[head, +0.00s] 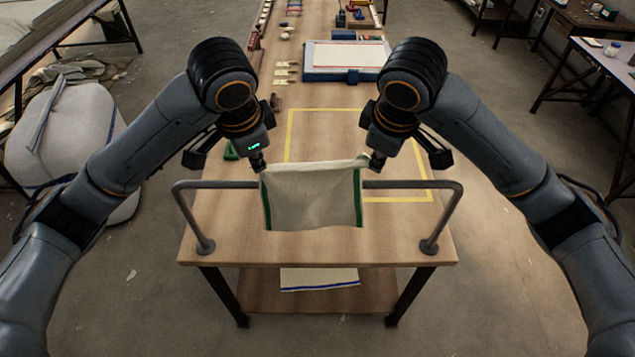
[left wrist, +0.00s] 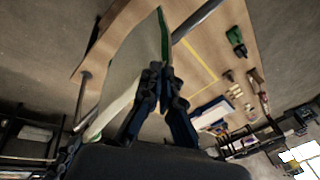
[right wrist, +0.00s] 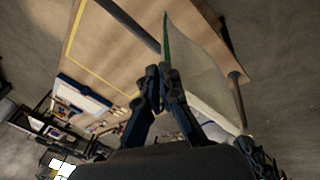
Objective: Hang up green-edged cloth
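The green-edged cloth (head: 312,198) is pale with green side edges. It hangs in front of the middle of the grey rail (head: 410,185), hiding that part; its top edge is above the bar. My left gripper (head: 259,166) is shut on its top left corner. My right gripper (head: 371,164) is at its top right corner and looks shut on it. The cloth stretches between them. It also shows in the left wrist view (left wrist: 135,60) and in the right wrist view (right wrist: 200,65). Whether it touches the bar I cannot tell.
The rail stands at the front of the wooden table (head: 225,225). A yellow outline (head: 288,135) lies behind it. A green object (head: 230,152) is near my left gripper. A blue-edged cloth (head: 318,279) lies below. A blue-framed board (head: 345,58) is further back.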

